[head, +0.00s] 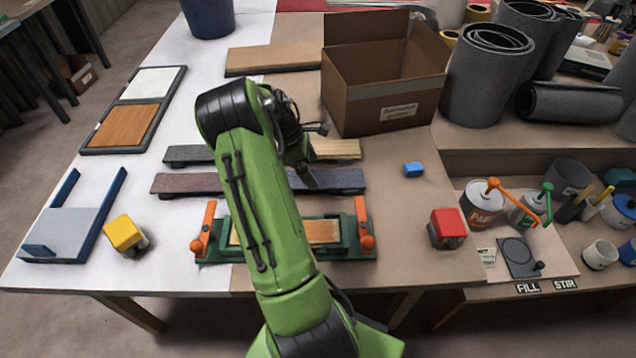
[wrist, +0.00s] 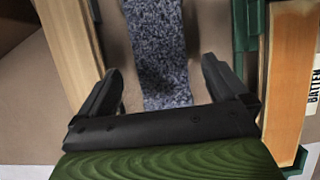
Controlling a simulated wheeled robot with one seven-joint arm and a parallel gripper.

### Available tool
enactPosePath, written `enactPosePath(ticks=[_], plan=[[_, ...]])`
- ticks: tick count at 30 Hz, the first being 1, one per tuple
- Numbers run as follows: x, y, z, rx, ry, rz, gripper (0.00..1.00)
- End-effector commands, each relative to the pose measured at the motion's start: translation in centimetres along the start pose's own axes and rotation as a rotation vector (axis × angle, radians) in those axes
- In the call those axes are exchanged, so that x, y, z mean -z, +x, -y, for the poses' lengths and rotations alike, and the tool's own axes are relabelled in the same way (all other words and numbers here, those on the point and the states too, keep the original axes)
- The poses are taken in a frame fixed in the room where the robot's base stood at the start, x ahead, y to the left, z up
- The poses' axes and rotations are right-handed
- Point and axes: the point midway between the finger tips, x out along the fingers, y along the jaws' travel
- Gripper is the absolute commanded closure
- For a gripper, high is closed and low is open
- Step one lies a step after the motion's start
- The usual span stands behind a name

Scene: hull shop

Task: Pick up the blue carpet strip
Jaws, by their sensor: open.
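The blue carpet strip (wrist: 160,50), speckled blue-grey, runs lengthwise up the middle of the wrist view. In the head view a dark bluish strip end (head: 340,181) shows right of my arm. My arm hides the middle, so I cannot tell whether it joins the mauve-grey strip (head: 185,184) on the left. My gripper (wrist: 162,66) is open, with one dark finger on each side of the blue strip. No contact with it shows. The palm hides the strip's near part. In the head view the fingers are mostly hidden behind my arm.
Wooden pieces flank the strip in the wrist view, left (wrist: 75,45) and right (wrist: 290,75). A green jig with orange clamps (head: 365,228) lies on the near side.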

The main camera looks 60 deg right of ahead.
Motion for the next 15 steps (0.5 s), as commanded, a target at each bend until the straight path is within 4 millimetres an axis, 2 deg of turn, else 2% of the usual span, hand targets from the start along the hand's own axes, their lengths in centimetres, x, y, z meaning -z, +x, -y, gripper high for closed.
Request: enactPosePath(ticks=[1, 3, 10, 15], plan=[[0.2, 1.7, 0.1, 0.005, 0.001, 0.001, 0.0], [0.2, 2.8, 0.1, 0.004, 0.001, 0.0, 0.0], [0.0, 2.9, 0.1, 0.001, 0.002, -0.001, 0.0], [0.1, 2.9, 0.1, 0.001, 0.001, -0.001, 0.26]])
